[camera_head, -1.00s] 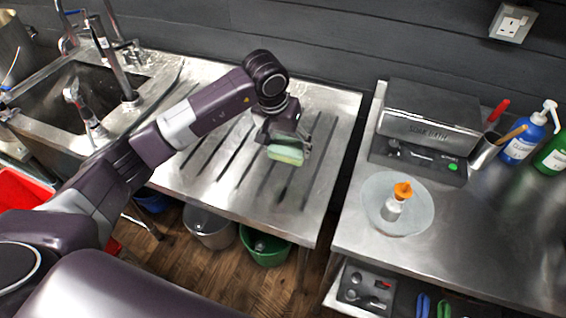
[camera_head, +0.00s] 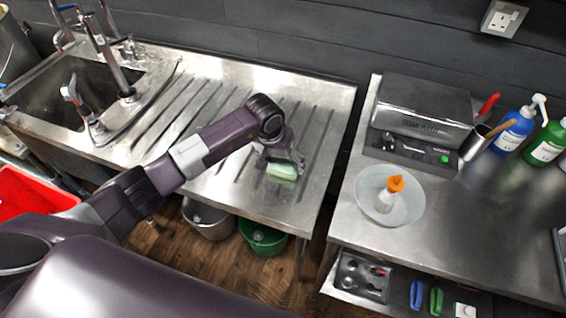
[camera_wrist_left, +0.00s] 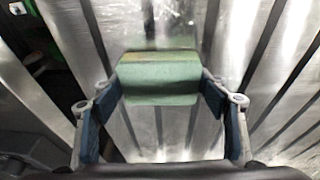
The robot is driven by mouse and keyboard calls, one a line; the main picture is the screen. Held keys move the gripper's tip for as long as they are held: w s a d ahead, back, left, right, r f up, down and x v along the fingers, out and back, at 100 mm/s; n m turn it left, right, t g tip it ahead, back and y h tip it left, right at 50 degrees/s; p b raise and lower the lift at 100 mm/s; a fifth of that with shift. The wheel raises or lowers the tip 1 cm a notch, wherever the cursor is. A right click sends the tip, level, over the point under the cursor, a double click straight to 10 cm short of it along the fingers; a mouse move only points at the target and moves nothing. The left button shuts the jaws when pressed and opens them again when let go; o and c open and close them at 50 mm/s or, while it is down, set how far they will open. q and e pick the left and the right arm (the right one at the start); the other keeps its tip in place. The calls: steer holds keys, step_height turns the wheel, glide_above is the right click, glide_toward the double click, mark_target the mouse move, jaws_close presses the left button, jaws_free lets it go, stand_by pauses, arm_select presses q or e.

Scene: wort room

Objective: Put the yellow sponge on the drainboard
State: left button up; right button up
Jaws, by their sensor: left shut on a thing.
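The sponge (camera_head: 283,172) shows a pale green face in the head view. In the wrist view the sponge (camera_wrist_left: 160,82) is green with a little yellow along its top edge. My left gripper (camera_head: 280,162) is shut on it, with one blue-grey finger at each end. The grooved steel drainboard (camera_head: 225,185) lies directly beneath, right of the sink. The sponge is over the right half of the drainboard, low near its surface; I cannot tell whether it touches. My right gripper is not in view.
The sink (camera_head: 75,100) with its taps is at the left. A gap separates the drainboard from the right counter (camera_head: 455,230), which holds a dish (camera_head: 372,207) with an orange-capped bottle (camera_head: 391,190), a grey box (camera_head: 425,105) and soap bottles. Buckets stand below.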

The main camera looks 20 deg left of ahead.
mark_target(277, 170)
arm_select(q)
steer(key=shift+f, duration=0.15)
steer(key=o, duration=1.3)
steer(key=shift+r, duration=0.3)
steer(key=b+v, duration=0.2)
steer(key=v, duration=0.9)
steer(key=shift+s+a+r+b, duration=0.1)
steer(key=shift+a+r+b, duration=0.05)
steer(key=shift+r+b, duration=0.25)
